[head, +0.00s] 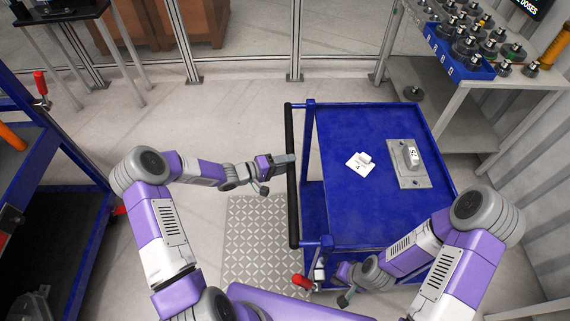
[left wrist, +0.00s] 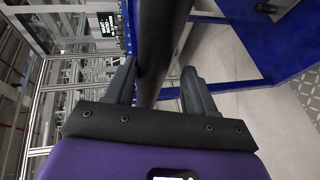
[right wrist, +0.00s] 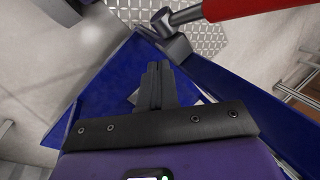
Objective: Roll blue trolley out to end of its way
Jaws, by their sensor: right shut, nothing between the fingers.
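The blue trolley (head: 350,215) stands at the centre right, its black push bar (head: 290,200) along its left side. My left gripper (head: 288,160) is at the middle of this bar. In the left wrist view the bar (left wrist: 165,40) runs between the spread fingers (left wrist: 160,85), with a gap showing on its right side. A red-handled lever (head: 302,282) is at the trolley's near left corner. My right gripper (head: 343,299) is shut and empty beside that corner. In the right wrist view its fingertips (right wrist: 158,68) are just below the lever's grey end (right wrist: 175,35).
A grey plate (head: 405,177) with a grey block and a white piece (head: 360,164) lie on the trolley top. A patterned floor plate (head: 255,240) lies left of the trolley. A bench (head: 460,85) stands behind right, a blue rack (head: 65,145) at left.

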